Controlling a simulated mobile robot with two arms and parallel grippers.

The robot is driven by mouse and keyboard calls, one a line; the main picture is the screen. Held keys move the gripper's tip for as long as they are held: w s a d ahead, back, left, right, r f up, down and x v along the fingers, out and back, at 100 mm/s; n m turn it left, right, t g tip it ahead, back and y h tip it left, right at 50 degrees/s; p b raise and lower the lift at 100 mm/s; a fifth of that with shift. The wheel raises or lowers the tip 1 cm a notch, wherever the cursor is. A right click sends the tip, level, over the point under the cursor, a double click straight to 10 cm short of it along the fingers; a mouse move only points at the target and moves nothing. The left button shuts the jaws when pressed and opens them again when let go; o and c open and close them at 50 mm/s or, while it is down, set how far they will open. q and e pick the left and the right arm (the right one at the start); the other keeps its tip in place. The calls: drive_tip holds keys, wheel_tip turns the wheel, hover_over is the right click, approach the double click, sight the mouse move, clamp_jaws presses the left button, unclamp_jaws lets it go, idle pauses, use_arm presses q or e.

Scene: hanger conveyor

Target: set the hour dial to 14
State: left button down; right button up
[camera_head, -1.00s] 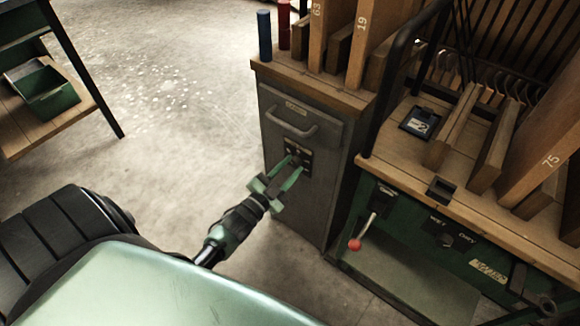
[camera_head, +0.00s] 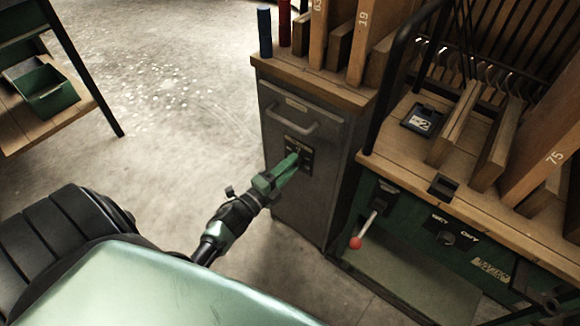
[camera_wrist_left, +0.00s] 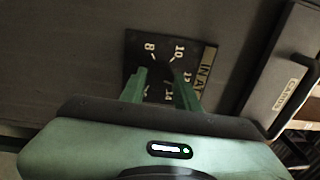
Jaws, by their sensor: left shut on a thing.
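The hour dial's black plate (camera_head: 304,158) is on the front of the grey cabinet, below its handle. In the left wrist view the plate (camera_wrist_left: 163,48) shows white numerals 8, 10, 12 and 14 and a pale label reading "IN AT", partly cut off. My left gripper (camera_head: 293,159) reaches the plate with its green fingers shut on the dial's knob. In the left wrist view the left gripper (camera_wrist_left: 162,76) has one finger on each side of the dark knob. The knob's pointer is too dark and hidden to read. My right gripper is not in view.
The grey cabinet (camera_head: 290,205) has a bar handle (camera_head: 292,124) above the plate. To its right is a green bench with a red-knobbed lever (camera_head: 356,242) and a wet/dry knob (camera_head: 447,238). Open floor (camera_head: 190,110) lies to the left.

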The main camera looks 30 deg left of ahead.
use_arm(q)
drive_tip(key=shift+m+g+b, duration=0.3)
drive_tip(key=shift+m+b, duration=1.1)
drive_tip(key=shift+m, duration=3.6)
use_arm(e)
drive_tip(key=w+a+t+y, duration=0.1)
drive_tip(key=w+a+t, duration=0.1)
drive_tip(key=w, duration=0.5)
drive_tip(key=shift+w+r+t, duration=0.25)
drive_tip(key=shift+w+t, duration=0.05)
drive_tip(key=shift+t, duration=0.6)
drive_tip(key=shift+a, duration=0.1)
use_arm(q)
drive_tip(key=c, duration=1)
unclamp_jaws()
drive_tip(key=shift+c, duration=0.2)
drive_tip(key=s+a, duration=0.1)
drive_tip(key=s, duration=0.6)
drive_tip(key=shift+s+a, duration=0.15)
drive_tip(key=shift+s, duration=0.25)
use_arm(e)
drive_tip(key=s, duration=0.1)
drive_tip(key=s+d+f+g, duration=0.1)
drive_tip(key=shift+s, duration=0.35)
